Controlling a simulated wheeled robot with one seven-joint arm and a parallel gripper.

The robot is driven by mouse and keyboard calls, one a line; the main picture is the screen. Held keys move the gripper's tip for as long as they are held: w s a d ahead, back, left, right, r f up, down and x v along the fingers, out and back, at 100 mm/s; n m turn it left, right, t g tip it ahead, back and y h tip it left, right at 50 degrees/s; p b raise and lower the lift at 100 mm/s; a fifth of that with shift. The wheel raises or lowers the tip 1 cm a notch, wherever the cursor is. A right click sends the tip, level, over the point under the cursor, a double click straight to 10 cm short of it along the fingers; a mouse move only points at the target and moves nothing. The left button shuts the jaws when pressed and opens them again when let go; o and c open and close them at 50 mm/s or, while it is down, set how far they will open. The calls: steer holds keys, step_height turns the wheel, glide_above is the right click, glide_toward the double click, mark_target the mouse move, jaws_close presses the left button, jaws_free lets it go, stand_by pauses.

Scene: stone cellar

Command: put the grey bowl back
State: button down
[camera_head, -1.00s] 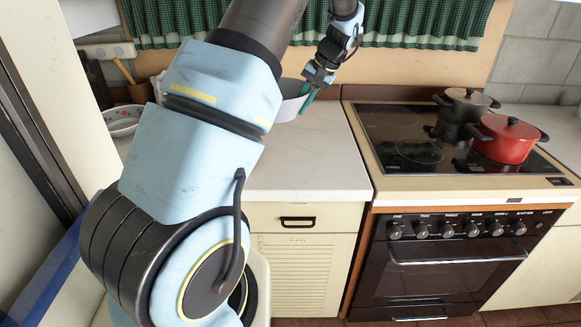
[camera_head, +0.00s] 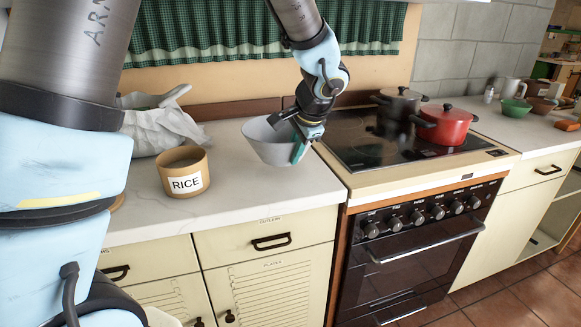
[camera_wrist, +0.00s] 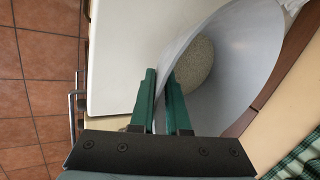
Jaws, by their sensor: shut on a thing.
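The grey bowl (camera_head: 268,141) is held by its right rim, above the counter just left of the stove in the head view. My gripper (camera_head: 300,146) is shut on the bowl's wall, with its green fingers on either side of it. In the wrist view my gripper (camera_wrist: 166,100) pinches the rim of the bowl (camera_wrist: 220,75), whose inside faces the camera and shows a speckled round bottom. I cannot tell the exact gap between the bowl and the counter.
A rice canister (camera_head: 183,172) and a crumpled white bag (camera_head: 160,128) stand on the counter (camera_head: 235,190) to the left. A green bowl (camera_head: 516,108) stands on the far right counter, near brown bowls (camera_head: 541,105).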

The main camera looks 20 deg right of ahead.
steer(key=shift+f, duration=2)
steer(key=shift+f, duration=0.1)
steer(key=c, duration=0.9)
jaws_free()
